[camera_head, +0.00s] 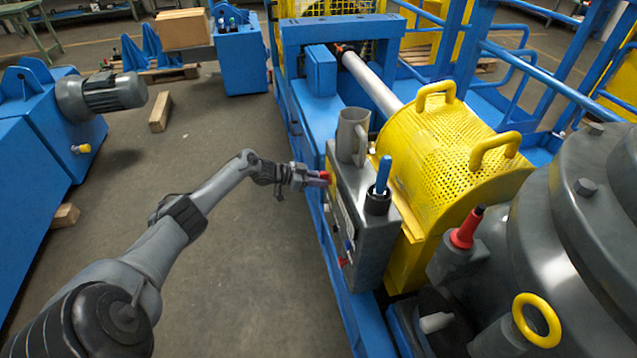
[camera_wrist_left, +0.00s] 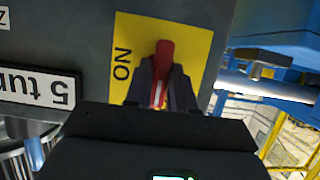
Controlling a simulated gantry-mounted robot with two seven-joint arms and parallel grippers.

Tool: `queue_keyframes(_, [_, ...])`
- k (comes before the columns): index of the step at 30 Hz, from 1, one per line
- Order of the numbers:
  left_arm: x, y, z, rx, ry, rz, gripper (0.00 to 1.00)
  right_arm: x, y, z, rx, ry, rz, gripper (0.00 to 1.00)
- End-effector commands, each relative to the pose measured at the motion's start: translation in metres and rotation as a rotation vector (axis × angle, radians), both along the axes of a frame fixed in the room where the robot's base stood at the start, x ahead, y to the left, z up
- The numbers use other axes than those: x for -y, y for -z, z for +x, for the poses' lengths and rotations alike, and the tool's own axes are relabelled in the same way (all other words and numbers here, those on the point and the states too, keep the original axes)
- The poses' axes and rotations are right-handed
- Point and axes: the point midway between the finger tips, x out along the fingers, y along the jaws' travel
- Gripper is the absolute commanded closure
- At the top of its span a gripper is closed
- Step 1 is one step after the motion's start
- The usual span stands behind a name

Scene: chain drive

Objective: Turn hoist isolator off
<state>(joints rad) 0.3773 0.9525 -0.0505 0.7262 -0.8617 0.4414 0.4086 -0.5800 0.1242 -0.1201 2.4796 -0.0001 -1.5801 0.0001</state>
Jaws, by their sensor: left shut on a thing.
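The hoist isolator has a red handle (camera_wrist_left: 163,62) on a yellow plate (camera_wrist_left: 198,50) marked "ON", seen in the left wrist view. My left gripper (camera_wrist_left: 162,85) is shut on the red handle, one finger on each side of it. In the head view my left gripper (camera_head: 318,178) reaches from the left to the side of the grey control box (camera_head: 378,240). Most of the handle and plate is hidden there. My right gripper does not show in either view.
A label reading "5 tur" (camera_wrist_left: 35,85) is beside the plate.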

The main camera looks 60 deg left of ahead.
Motion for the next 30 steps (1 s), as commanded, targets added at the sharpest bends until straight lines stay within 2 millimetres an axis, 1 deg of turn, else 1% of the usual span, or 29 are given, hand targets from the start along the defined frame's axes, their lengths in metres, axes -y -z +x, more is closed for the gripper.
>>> queue_keyframes(14, [-0.0001,0.0006,-0.0002,-0.006,0.0,-0.013,1.0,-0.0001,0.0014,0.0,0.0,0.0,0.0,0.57])
queue_keyframes(15, [-0.0001,0.0006,-0.0002,-0.006,0.0,-0.013,0.72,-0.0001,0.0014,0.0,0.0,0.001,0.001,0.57])
queue_keyframes(18, [-0.0001,0.0006,-0.0002,-0.006,0.0,-0.013,0.56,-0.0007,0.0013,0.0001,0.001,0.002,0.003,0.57])
queue_keyframes(26, [0.0,0.0004,-0.0002,-0.005,0.0,-0.012,0.55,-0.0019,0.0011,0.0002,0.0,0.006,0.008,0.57])
queue_keyframes(30, [-0.001,-0.0012,-0.0033,-0.006,0.0,-0.013,0.55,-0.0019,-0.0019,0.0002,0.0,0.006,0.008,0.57])
